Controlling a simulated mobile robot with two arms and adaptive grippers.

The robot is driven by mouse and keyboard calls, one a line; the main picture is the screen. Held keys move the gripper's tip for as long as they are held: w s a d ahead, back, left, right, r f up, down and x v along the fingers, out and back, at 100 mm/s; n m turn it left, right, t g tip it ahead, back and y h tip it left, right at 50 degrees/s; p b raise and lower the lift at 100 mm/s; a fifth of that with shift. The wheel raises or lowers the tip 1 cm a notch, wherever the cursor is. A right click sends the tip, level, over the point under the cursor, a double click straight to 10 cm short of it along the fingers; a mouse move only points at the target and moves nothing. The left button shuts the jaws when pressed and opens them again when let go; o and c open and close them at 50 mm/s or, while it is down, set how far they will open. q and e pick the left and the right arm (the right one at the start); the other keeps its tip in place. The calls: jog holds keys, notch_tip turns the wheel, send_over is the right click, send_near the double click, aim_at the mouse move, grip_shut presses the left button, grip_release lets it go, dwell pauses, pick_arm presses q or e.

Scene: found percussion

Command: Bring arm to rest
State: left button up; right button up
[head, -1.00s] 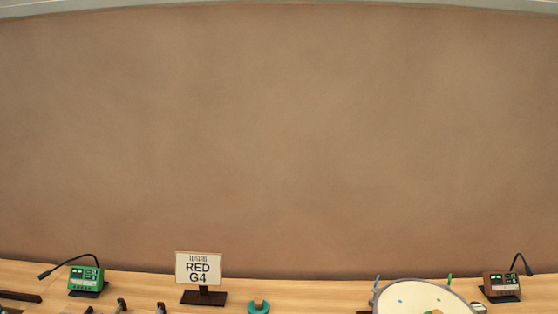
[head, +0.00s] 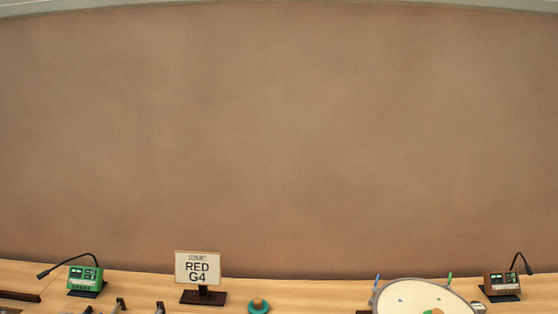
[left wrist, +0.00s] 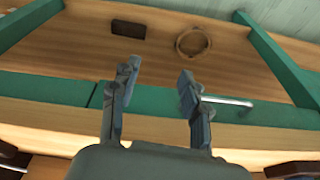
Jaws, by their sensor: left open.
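My left gripper (left wrist: 158,73) shows in the left wrist view with its two grey fingers apart and nothing between them. Beyond the fingers lie a wooden surface (left wrist: 225,62) and green bars (left wrist: 50,86). A metal rod (left wrist: 228,101) lies just right of the right finger in the picture; I cannot tell whether they touch. Neither gripper shows in the head view, and my right gripper is in no view.
The head view shows a sign reading "RED G4" (head: 198,267), a green device (head: 84,279), a teal round object (head: 258,307), a pale drum (head: 415,297) and a brown device (head: 502,284) along the table. A plain brown wall (head: 280,140) stands behind.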

pick_arm(q)
jog(key=s+f+g, duration=0.1)
jog(key=s+f, duration=0.2)
jog(key=f, duration=0.5)
jog(key=s+f, duration=0.4)
jog(key=f, duration=0.4)
jog(key=s+a+f, duration=0.3)
jog(key=s+f, duration=0.6)
jog(key=s, duration=0.3)
jog(key=shift+s+a+g+b, duration=0.15)
jog(key=shift+g+b, duration=0.25)
jog(key=shift+b, duration=0.05)
grip_shut()
